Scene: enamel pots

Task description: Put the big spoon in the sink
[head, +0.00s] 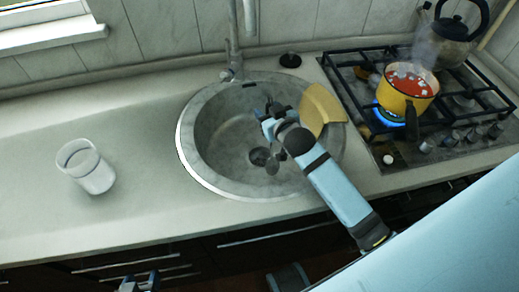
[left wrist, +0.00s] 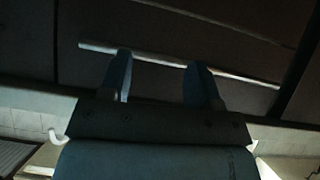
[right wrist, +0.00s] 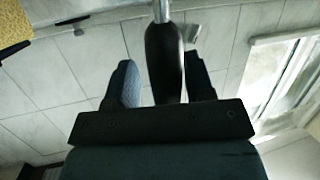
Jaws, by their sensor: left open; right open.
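In the right wrist view, a big spoon's black handle (right wrist: 165,60) lies between the fingers of my right gripper (right wrist: 158,85), with its metal shaft running out at the top edge. The fingers are open; I cannot tell whether either touches the handle. In the head view my right gripper (head: 272,122) is over the round grey sink (head: 212,125). A small metallic shape below it, near the drain, may be the spoon's bowl; most of the spoon is hidden. My left gripper (head: 140,282) is open and empty at the bottom edge, below the counter, also in the left wrist view (left wrist: 160,80).
A yellow board-like piece (head: 322,106) rests at the sink's right rim. The faucet (head: 234,55) stands behind the sink. A yellow pot (head: 405,90) steams over a lit burner on the stove, with a kettle (head: 450,40) behind. A glass (head: 87,168) stands on the otherwise clear left counter.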

